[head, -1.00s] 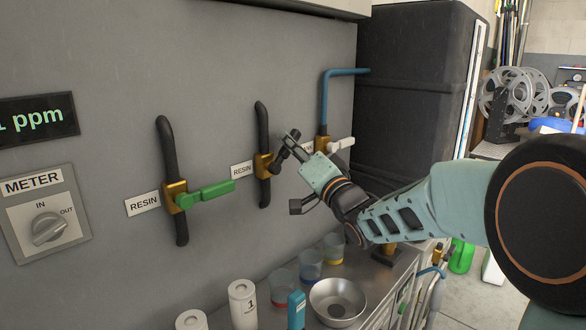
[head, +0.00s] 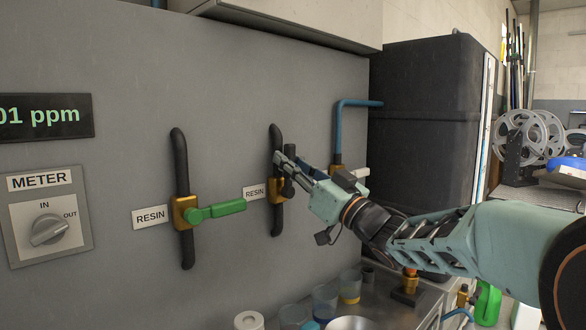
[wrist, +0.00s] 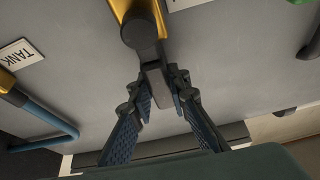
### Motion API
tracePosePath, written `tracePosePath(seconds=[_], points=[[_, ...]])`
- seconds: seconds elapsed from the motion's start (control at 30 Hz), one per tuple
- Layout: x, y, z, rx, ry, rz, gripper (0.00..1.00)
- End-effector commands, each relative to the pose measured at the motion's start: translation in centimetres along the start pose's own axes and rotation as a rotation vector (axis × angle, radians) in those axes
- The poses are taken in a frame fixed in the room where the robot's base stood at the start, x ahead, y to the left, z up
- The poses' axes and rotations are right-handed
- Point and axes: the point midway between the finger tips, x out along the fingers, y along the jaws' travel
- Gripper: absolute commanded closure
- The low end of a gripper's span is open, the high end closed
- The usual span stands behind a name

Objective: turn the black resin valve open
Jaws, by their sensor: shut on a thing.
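The black resin valve is a brass body on the second black pipe, beside a RESIN label (head: 255,192). Its black handle (head: 289,187) stands out in front of the brass body (head: 276,190), which the gripper partly covers in the head view. In the wrist view the black handle (wrist: 153,60) runs from its round pivot down between my fingers. My gripper (head: 282,160) is shut on the handle near its free end; the fingertips also show in the wrist view (wrist: 160,97). The handle's exact angle is hard to tell.
A green-handled resin valve (head: 215,210) is on the left pipe. A white-handled valve on the blue pipe (head: 340,130) is close behind my wrist. A meter knob (head: 47,230) is at far left. Beakers (head: 324,300) and a bowl (head: 350,323) stand on the bench below.

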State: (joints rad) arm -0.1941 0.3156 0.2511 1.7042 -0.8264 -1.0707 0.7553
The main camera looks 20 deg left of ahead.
Motion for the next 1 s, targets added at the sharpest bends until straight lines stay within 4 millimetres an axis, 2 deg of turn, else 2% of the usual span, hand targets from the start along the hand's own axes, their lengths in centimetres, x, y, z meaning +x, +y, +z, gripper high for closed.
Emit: tracePosePath(seconds=[0.6,0.63,0.8,1.0], points=[[0.08,-0.48,-0.09,-0.044,0.001,-0.021,1.0],[0.08,-0.48,-0.09,-0.044,0.001,-0.021,0.83],[0.07,-0.44,-0.05,-0.043,0.001,-0.02,0.65],[0.03,-0.37,-0.01,-0.042,0.0,-0.018,0.65]])
